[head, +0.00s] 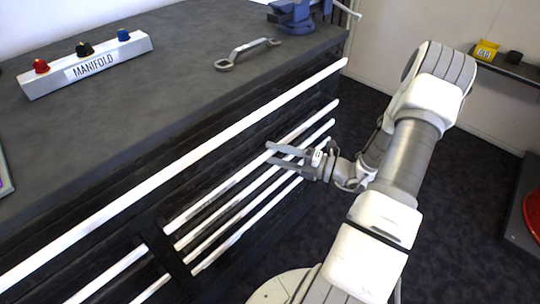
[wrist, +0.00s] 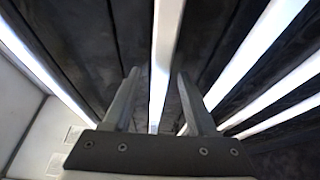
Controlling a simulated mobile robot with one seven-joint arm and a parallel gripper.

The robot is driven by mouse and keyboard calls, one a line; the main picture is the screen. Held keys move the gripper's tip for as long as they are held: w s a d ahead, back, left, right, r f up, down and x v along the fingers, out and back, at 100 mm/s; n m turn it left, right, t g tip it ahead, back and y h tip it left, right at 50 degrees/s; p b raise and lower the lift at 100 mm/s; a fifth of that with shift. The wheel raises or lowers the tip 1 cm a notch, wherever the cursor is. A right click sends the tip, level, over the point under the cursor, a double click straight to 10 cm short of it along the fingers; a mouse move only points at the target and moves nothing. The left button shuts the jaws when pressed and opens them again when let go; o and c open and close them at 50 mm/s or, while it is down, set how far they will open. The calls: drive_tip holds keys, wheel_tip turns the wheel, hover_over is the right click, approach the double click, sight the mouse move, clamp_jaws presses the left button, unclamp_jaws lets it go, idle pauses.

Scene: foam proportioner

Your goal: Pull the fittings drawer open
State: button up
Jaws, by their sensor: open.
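The dark bench cabinet has a right-hand stack of drawers with long white bar handles. No drawer label is readable, so I cannot tell which is the fittings drawer. My gripper (head: 269,153) is open at the stack's top bar handle (head: 210,199), with one finger above the bar's line and one below. In the wrist view a white bar (wrist: 164,50) runs between the two open fingers of my gripper (wrist: 158,76). I cannot tell whether either finger touches it. The drawer fronts look closed, partly hidden by my gripper.
A long white strip (head: 180,167) runs along the bench edge above the handles. The benchtop holds a manifold block (head: 85,66), a wrench (head: 247,52) and a blue vise (head: 298,14). Dark floor lies right of the cabinet. A shelf (head: 515,68) is on the far wall.

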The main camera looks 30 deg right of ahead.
drive_tip(key=shift+x, duration=0.95)
clamp_jaws()
idle(0.8)
